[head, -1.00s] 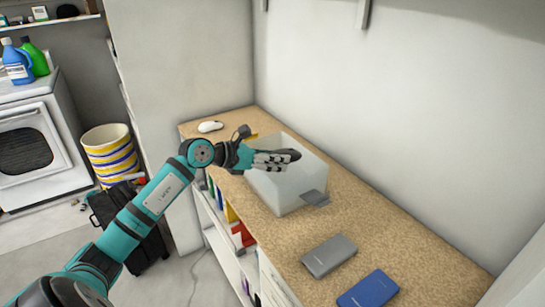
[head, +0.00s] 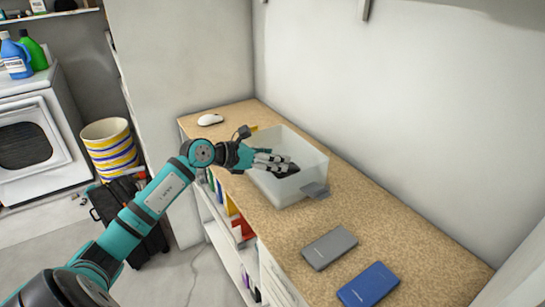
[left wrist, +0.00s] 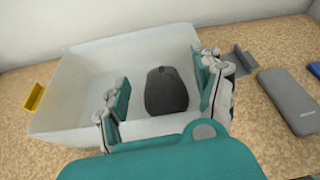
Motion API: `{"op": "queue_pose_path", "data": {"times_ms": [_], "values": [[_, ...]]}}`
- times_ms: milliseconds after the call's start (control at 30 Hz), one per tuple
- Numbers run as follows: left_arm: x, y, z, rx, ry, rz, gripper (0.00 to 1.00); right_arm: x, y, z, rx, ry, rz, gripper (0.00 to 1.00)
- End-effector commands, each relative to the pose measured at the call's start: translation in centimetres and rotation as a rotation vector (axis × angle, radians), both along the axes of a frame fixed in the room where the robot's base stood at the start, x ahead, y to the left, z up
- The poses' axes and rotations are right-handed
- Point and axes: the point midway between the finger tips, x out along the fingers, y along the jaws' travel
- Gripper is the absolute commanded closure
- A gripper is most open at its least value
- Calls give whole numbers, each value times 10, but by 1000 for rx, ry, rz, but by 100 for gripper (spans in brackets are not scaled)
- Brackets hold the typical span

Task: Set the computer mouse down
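A dark grey computer mouse (head: 287,170) is inside a translucent white bin (head: 308,180) on the counter; I cannot tell for sure whether it rests on the bin's floor. In the left wrist view the mouse (left wrist: 166,91) shows between my fingers, with a gap on each side. My left gripper (head: 275,160) is open at the bin's mouth, over its left side; its spread fingers also show in the left wrist view (left wrist: 160,92). The bin (left wrist: 75,75) has a yellow handle and a grey one. A second, white mouse (head: 210,120) lies at the counter's far end. My right gripper is out of view.
The speckled counter (head: 370,220) holds a grey box-like item (head: 329,248) and a blue one (head: 368,285) nearer me. A wall stands close behind the bin. Shelves with coloured items are under the counter. A striped basket (head: 110,150) stands at left.

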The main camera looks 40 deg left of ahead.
Motion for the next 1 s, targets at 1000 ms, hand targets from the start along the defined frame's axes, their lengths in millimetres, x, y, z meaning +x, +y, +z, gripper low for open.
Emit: {"op": "queue_pose_path", "data": {"times_ms": [1000], "values": [[-82,37,46,2,1,-1,19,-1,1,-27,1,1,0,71]]}}
